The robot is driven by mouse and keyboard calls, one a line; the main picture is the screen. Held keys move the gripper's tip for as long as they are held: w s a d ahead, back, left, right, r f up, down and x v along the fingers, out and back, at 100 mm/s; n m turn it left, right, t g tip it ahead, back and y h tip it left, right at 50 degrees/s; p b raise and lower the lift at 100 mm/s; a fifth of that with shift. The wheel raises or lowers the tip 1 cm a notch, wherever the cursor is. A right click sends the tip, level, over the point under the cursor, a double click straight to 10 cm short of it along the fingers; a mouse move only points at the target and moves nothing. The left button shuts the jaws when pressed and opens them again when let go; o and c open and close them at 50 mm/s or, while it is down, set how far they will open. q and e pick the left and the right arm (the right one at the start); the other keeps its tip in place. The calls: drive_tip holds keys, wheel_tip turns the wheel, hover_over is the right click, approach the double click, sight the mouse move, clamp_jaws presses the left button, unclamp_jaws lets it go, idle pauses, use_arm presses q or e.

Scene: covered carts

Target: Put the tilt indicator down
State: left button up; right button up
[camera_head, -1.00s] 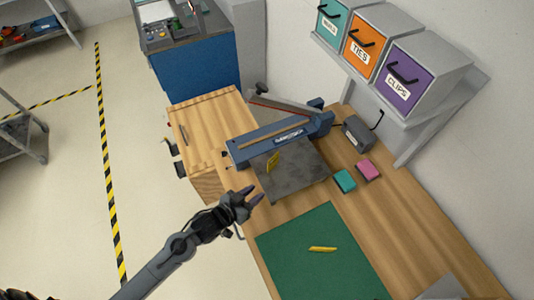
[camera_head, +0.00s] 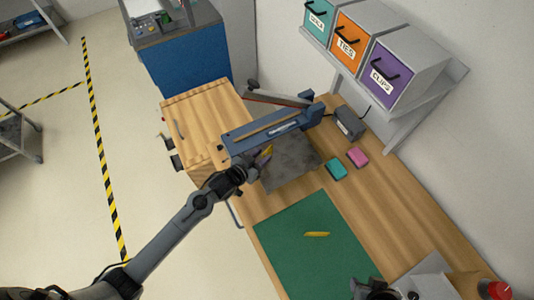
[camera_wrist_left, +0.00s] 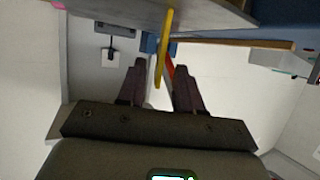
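A thin yellow piece (camera_head: 267,152), likely the tilt indicator, stands upright at the grey plate (camera_head: 293,169) of the blue guillotine-like tool. My left gripper (camera_head: 252,164) is right beside it. In the left wrist view the yellow piece (camera_wrist_left: 163,48) shows edge-on between the fingertips of my left gripper (camera_wrist_left: 163,75), with gaps at both sides; the fingers are open. Another flat yellow piece (camera_head: 317,234) lies on the green mat (camera_head: 290,262); I cannot tell which is meant. A dark part of my right arm (camera_head: 372,288) shows at the bottom edge; its fingers are not clear.
The blue tool's long bar (camera_head: 275,131) and raised arm lie just behind the plate. A teal block (camera_head: 337,169) and a pink block (camera_head: 357,157) sit to its right. Labelled bins (camera_head: 388,72) hang on the wall shelf. The green mat is mostly clear.

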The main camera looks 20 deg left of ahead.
sight(267, 152)
use_arm(q)
drive_tip(key=shift+x, duration=1.85)
drive_tip(key=shift+d+r, duration=0.1)
drive_tip(key=shift+r, duration=0.05)
clamp_jaws()
